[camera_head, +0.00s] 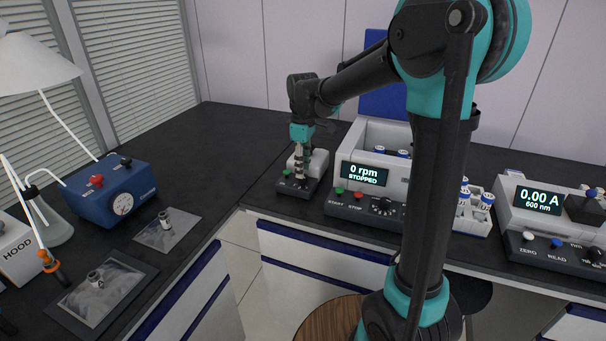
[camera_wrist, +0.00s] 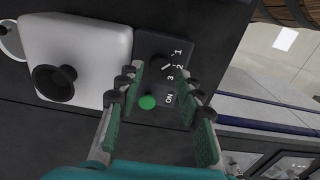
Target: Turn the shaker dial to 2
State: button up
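The shaker (camera_head: 316,160) is a small device with a white body and dark front panel on the back counter. The wrist view shows its white body (camera_wrist: 75,50) with a black round cup (camera_wrist: 54,83) on it. Its dark panel has a dial (camera_wrist: 158,60) marked 1, 2 and 3, and a green button (camera_wrist: 147,102) beside the word ON. The dial is dark on dark, and its setting is hard to read. My gripper (camera_head: 300,172) points down over the panel. In the wrist view my gripper (camera_wrist: 160,86) is open, its fingers apart and empty.
A unit reading 0 rpm STOPPED (camera_head: 365,174) stands right of the shaker, with its own knob (camera_head: 383,206). A 0.00 A meter (camera_head: 540,200) is farther right. A blue box (camera_head: 112,196) stands on the left counter. The counter behind the shaker is clear.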

jog(key=shift+f, duration=1.45)
grip_shut()
jog(key=m, duration=0.4)
jog(key=shift+m, duration=2.4)
